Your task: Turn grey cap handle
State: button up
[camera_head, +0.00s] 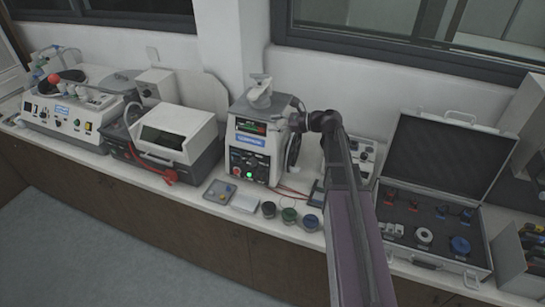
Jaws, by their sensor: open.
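The mounting press (250,140) stands on the bench near the middle of the camera_head view. It is a pale box with a small screen, a blue label and a lit green button on its front. The grey cap handle (260,92) sits on top of the press. My gripper (297,122) is at the upper right side of the press, to the right of the cap handle and lower in the picture. It is open and apart from the handle. Its fingers are small and dark here, so their exact pose is hard to tell.
Pots (289,215) and a small tray (219,192) stand before the press. A white-lidded machine (175,130) is to the left. An open case (440,160) with tools lies to the right. The window wall (390,80) is close behind.

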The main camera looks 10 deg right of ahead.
jog(key=s+a+f+n+g+h+b, duration=0.2)
jog(key=s+a+f+n, duration=0.1)
jog(key=f, duration=0.4)
jog(key=shift+s+f+n+b, duration=0.35)
jog(key=shift+s+n, duration=0.35)
jog(key=shift+s, duration=0.5)
